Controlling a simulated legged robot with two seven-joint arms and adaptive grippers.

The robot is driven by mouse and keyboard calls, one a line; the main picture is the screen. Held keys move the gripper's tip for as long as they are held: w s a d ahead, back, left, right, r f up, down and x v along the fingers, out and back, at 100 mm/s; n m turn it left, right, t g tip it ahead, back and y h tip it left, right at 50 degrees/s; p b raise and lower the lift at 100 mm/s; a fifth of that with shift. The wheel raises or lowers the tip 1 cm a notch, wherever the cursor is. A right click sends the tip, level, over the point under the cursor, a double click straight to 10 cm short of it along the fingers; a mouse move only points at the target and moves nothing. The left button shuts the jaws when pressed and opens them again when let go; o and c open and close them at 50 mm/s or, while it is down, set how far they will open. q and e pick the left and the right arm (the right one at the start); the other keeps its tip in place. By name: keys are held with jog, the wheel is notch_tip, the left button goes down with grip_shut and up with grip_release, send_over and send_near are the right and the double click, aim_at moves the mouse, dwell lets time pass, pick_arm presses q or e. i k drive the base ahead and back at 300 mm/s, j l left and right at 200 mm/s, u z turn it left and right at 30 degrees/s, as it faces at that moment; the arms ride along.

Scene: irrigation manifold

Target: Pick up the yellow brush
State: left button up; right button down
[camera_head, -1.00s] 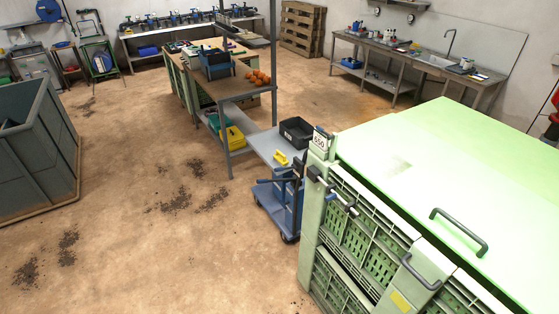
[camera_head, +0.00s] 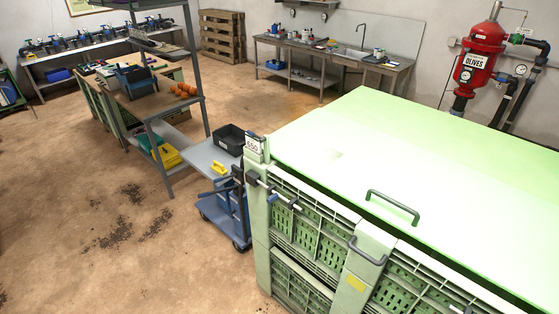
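A small yellow item (camera_head: 218,167), which looks like the yellow brush, lies on the grey top of the blue trolley (camera_head: 207,157), left of the green cabinet. It sits in front of a black bin (camera_head: 229,139). It is too small to make out bristles or handle clearly. Neither of my grippers shows in the view.
A large green cabinet (camera_head: 350,160) with slatted fronts and dark handles fills the right foreground. A workbench (camera_head: 150,100) with a yellow crate (camera_head: 168,157) beneath stands beyond the trolley. A red tank (camera_head: 478,62) is at the back right. Open floor lies at left.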

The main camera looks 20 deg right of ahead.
aim_at(218, 169)
jog(key=i+j+z, duration=0.2)
jog(key=z, duration=0.45)
jog(key=i+j+z, duration=0.15)
jog(key=j, duration=0.2)
jog(key=i+j+z, duration=0.1)
jog(key=j, duration=0.25)
jog(key=i+j+z, duration=0.15)
jog(key=i+j, duration=0.15)
jog(key=i+j+z, duration=0.15)
jog(key=j, duration=0.3)
jog(key=i+j+z, duration=0.1)
jog(key=j, duration=0.3)
